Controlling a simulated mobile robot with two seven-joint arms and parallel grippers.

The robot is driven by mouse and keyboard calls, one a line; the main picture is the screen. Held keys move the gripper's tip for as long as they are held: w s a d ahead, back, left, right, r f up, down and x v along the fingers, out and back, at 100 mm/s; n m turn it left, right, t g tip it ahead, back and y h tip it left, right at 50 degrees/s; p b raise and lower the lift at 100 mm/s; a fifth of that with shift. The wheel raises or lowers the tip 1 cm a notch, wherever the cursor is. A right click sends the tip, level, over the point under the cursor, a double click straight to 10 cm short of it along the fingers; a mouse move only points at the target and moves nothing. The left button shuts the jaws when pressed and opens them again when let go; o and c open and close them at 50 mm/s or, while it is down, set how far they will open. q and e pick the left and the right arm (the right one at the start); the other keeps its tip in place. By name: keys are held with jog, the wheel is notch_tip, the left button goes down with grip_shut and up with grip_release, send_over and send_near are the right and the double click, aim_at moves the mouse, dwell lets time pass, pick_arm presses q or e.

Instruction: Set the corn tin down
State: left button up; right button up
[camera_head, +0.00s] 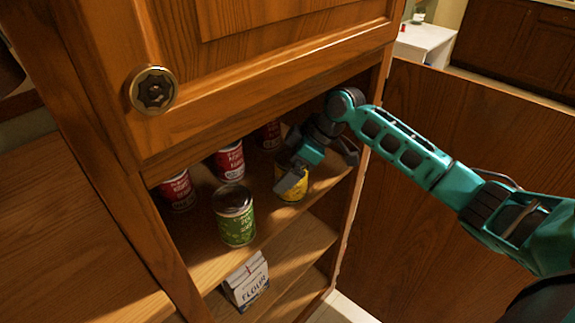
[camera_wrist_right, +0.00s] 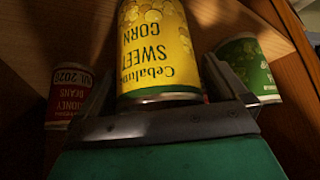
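The yellow sweet corn tin (camera_head: 293,194) is upright on the upper open shelf, near its front edge and right end. It also fills the middle of the right wrist view (camera_wrist_right: 160,50), where it appears upside down. My right gripper (camera_head: 320,170) is at the tin, its fingers spread on either side. In the right wrist view (camera_wrist_right: 158,72), narrow gaps seem to show between tin and fingers, so it looks open. One finger partly covers the tin in the head view. My left gripper is not in view.
A green tin (camera_head: 236,220) stands left of the corn tin. Red tins (camera_head: 229,160) (camera_head: 177,190) (camera_head: 268,135) stand behind and left. A flour packet (camera_head: 245,282) is on the shelf below. The cabinet front (camera_head: 270,100) overhangs; an open door (camera_head: 450,130) is at right.

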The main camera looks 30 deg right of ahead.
jog(key=shift+r, duration=0.1)
jog(key=shift+s+d+r, duration=0.1)
jog(key=shift+d+r, duration=0.05)
jog(key=shift+r, duration=0.15)
jog(key=s+d, duration=0.7)
jog(key=d, duration=0.3)
jog(key=shift+r, duration=0.25)
jog(key=shift+d, duration=0.1)
jog(key=s+a+f+m+g+h, duration=0.1)
jog(key=s+a+f+m, duration=0.1)
jog(key=s+a+f, duration=0.9)
jog(key=s+a+r+m+t+h, duration=0.1)
jog(key=s+a+m+h, duration=0.1)
jog(key=s+m, duration=0.25)
jog(key=s+a+r+m+h, duration=0.2)
jog(key=s+m, duration=0.1)
jog(key=s, duration=0.3)
jog(key=w+a+f+t+y+p, duration=0.1)
jog(key=w+a+f+t+p, duration=0.1)
jog(key=w+f+t, duration=0.5)
jog(key=shift+w+a+f+n+y, duration=0.2)
jog(key=shift+w+n+y, duration=0.1)
jog(key=shift+w+n, duration=0.25)
